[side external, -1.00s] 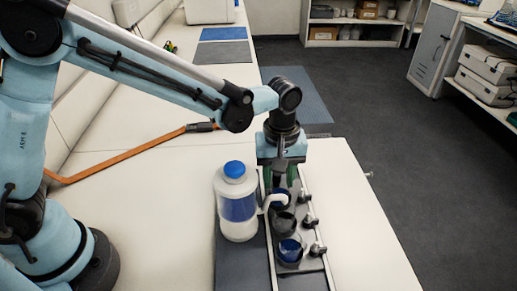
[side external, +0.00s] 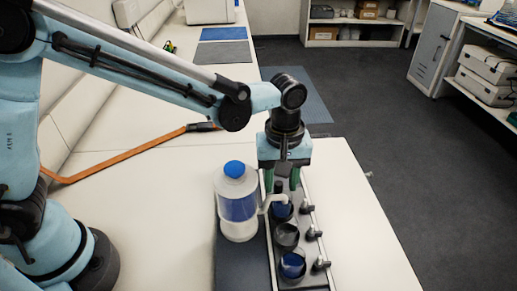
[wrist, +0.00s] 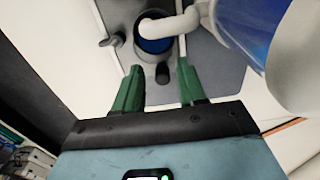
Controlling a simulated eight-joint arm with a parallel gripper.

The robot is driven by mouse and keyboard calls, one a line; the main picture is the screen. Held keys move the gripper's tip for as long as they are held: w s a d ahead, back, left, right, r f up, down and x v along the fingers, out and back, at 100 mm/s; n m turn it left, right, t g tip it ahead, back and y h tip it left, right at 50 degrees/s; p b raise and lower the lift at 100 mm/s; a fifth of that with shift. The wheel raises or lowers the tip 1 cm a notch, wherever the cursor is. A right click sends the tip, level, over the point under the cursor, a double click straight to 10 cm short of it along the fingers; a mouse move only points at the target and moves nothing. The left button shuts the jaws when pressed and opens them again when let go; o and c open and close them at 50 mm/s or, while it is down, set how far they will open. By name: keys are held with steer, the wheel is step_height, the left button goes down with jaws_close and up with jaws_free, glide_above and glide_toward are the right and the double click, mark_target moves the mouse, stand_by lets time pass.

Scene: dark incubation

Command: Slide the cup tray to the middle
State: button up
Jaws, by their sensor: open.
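The cup tray (side external: 306,196) is a long, narrow carrier on the bench. It holds a far cup (side external: 282,211) with blue in it, a dark middle cup (side external: 287,236) and a near cup (side external: 292,266) with blue in it. My gripper (side external: 281,184) is open, pointing down at the tray's far end, behind the far cup. In the wrist view its green fingers (wrist: 160,82) stand apart, with a small dark peg (wrist: 162,73) showing between them. Whether they touch it I cannot tell. A white spout hangs over the far cup (wrist: 155,45).
A white bottle (side external: 238,190) with a blue cap and blue liquid stands close along the tray's left side. Dark knobs (side external: 313,234) stick out on the tray's right. The white bench (side external: 350,235) is clear to the right. An orange strip (side external: 120,158) lies at left.

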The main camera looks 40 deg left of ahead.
steer(key=shift+r, duration=1.3)
